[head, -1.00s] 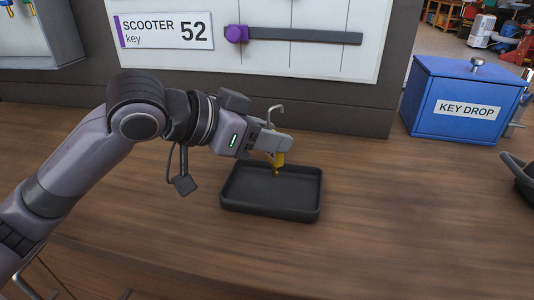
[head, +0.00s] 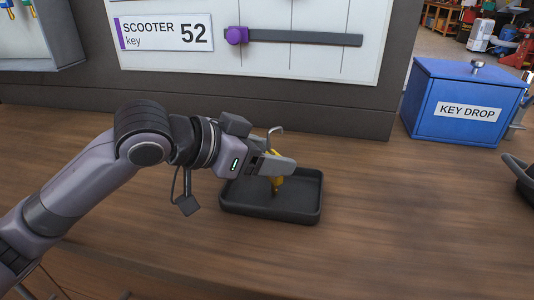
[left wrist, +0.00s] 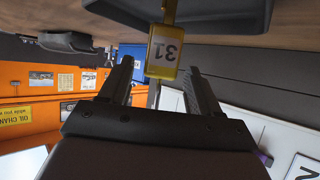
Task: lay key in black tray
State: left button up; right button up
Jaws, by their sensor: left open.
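The key with a yellow tag (head: 277,186) is upright at the black tray (head: 240,208), its lower end inside the tray's outline. A bent metal hook shows above the gripper. In the left wrist view, the yellow tag (left wrist: 163,52) reads 31 and lies between the fingertips, with part of the tray (left wrist: 235,12) beyond it. My left gripper (head: 279,164) is open around the key, over the tray's back part. The fingers hide part of the key, and I cannot tell if it touches the tray floor. My right gripper is not in view.
A blue KEY DROP box (head: 463,110) stands at the back right. A board with a SCOOTER key 52 label (head: 165,33) and a purple-ended bar (head: 300,38) is behind the counter. A dark object (head: 523,180) is cut off at the right edge. The counter front is clear.

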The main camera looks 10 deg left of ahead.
pick_arm(q)
jog(key=v, duration=1.2)
jog(key=shift+p, duration=0.3)
jog(key=shift+r, duration=0.1)
